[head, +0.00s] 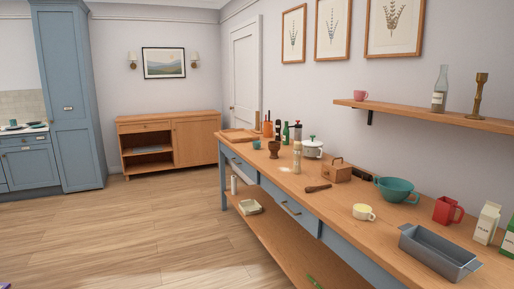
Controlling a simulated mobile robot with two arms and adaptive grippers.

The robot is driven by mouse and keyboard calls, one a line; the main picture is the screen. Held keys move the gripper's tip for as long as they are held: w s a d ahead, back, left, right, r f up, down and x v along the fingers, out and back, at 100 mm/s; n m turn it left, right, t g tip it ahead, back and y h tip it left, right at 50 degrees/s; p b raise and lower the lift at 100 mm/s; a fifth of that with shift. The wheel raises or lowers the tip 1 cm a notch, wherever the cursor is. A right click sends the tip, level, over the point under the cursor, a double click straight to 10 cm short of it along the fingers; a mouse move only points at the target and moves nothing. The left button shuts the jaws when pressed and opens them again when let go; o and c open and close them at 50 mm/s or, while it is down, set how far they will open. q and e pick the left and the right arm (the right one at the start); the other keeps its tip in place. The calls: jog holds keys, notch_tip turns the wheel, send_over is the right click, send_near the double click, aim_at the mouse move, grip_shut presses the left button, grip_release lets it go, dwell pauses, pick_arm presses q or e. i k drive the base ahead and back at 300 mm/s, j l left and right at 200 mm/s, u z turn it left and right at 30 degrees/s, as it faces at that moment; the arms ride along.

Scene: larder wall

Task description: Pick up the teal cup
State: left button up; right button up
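A small teal cup (257,145) stands on the long wooden table, toward its far end. It sits left of a dark brown goblet-like vessel (274,149) and in front of the far wooden board. The cup looks upright, but it is too small to tell where its handle is. Neither of my grippers is in view.
The long table (335,207) with blue drawers runs along the right wall. A wall shelf (430,113) overhangs the right side. The wooden floor (150,235) is clear.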

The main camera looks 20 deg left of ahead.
aim_at(256, 145)
jog(key=i+j+u, duration=0.6)
jog(key=i, duration=0.25)
jog(key=i+j+u, duration=0.15)
jog(key=i+u, duration=0.15)
jog(key=i, duration=0.15)
jog(key=i+u, duration=0.3)
jog(key=i, duration=1.2)
jog(key=i+j+z, duration=0.15)
jog(key=i, duration=0.95)
